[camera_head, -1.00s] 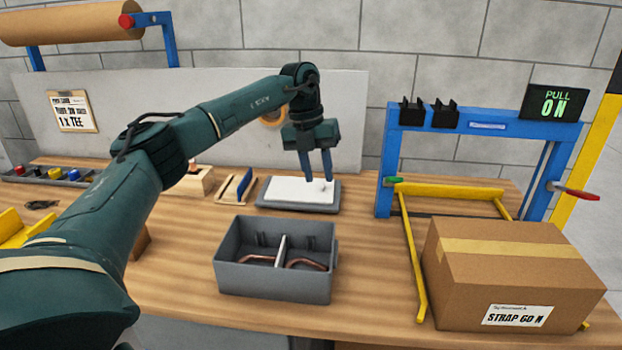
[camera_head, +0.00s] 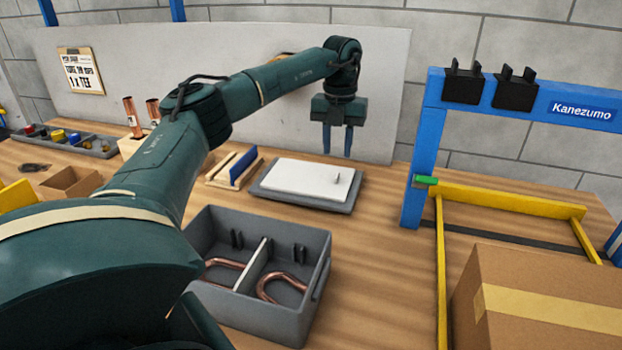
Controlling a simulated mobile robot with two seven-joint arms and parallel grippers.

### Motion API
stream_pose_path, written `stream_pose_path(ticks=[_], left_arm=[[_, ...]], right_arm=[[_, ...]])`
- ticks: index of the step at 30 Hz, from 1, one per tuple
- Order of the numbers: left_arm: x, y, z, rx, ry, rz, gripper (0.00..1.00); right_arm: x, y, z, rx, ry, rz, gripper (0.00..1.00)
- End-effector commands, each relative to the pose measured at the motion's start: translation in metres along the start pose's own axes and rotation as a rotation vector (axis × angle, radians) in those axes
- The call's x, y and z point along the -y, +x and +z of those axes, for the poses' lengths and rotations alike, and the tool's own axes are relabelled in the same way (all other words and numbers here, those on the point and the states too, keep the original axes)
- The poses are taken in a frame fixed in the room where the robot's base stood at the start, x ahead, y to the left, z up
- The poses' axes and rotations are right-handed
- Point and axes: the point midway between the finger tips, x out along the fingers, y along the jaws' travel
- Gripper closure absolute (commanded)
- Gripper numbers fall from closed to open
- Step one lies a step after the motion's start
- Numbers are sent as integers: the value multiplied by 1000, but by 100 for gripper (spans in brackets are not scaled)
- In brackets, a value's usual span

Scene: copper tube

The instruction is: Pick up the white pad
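The white pad (camera_head: 300,177) lies flat on a grey tray (camera_head: 268,194) on the table, behind the grey bin. My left gripper (camera_head: 338,156) hangs above and behind the pad's right back edge, fingers pointing down. Its two blue fingers are a small gap apart with nothing seen between them. The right gripper does not show.
A divided grey bin (camera_head: 322,262) holds bent copper tubes (camera_head: 283,288). A blue-edged holder (camera_head: 240,168) stands left of the pad. A blue frame (camera_head: 425,160) with yellow bars and a cardboard box (camera_head: 540,305) stand at right. Bare table lies between pad and frame.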

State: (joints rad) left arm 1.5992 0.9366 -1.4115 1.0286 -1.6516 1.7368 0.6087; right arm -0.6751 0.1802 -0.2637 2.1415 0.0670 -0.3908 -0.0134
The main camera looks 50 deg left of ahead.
Motion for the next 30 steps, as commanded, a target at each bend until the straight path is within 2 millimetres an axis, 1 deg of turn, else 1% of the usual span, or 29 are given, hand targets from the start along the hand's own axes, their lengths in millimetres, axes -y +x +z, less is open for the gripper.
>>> stream_pose_path(ticks=[1,3,8,10,15,18,21,26,27,30], left_arm=[[0,8,0,-2,0,1,69],[0,15,0,-1,0,0,69],[0,25,-1,-1,0,0,69],[0,33,-2,-1,2,1,69],[0,59,-5,-2,0,0,69],[0,70,-5,-1,0,0,69],[0,74,-5,0,0,-1,69],[0,74,-5,1,1,-2,69],[0,74,-5,1,1,-2,70],[0,74,-5,1,1,-1,78]], right_arm=[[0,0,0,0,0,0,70],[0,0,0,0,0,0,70],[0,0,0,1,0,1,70],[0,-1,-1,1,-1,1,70],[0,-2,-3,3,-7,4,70],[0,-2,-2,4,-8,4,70],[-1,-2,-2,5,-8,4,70],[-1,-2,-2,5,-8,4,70],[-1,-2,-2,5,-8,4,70],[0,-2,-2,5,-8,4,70]])
